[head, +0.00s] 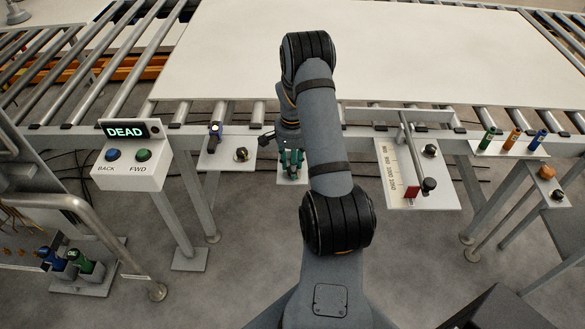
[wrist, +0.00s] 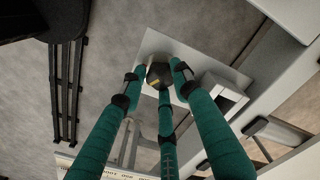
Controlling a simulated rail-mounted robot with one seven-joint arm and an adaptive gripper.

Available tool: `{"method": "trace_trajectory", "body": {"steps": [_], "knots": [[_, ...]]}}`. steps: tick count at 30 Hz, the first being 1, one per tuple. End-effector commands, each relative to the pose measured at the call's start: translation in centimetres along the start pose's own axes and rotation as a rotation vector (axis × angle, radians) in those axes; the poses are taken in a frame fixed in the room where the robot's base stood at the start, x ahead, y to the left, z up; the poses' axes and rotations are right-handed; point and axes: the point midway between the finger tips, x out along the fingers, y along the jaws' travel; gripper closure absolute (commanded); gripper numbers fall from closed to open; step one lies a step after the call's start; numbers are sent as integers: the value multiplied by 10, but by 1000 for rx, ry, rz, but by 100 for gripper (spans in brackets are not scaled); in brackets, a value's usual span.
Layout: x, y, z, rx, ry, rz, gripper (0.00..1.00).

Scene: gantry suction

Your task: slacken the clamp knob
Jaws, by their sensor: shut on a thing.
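The clamp knob (wrist: 158,75) is dark and faceted, with a small yellow mark on its face. It stands on a light plate in the wrist view. My gripper (wrist: 157,80) has green fingers with black bands, and their tips are closed around the knob from several sides. In the head view my gripper (head: 291,160) is low over a small light plate (head: 288,178) at the near edge of the conveyor. There the gripper hides the knob. I cannot tell how far the knob is turned.
A plate with another black knob (head: 241,154) lies to the left. A scaled plate with a lever (head: 411,155) is to the right. A large pale sheet (head: 420,50) covers the rollers behind.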

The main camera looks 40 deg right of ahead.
Motion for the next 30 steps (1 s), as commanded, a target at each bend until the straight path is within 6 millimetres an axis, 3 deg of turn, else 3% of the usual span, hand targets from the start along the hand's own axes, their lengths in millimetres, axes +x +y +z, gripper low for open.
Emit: {"method": "trace_trajectory", "body": {"steps": [12, 30], "knots": [[2, 0, 2, -238, -5, 1, 96], [1, 0, 3, -290, -7, 2, 96]]}}
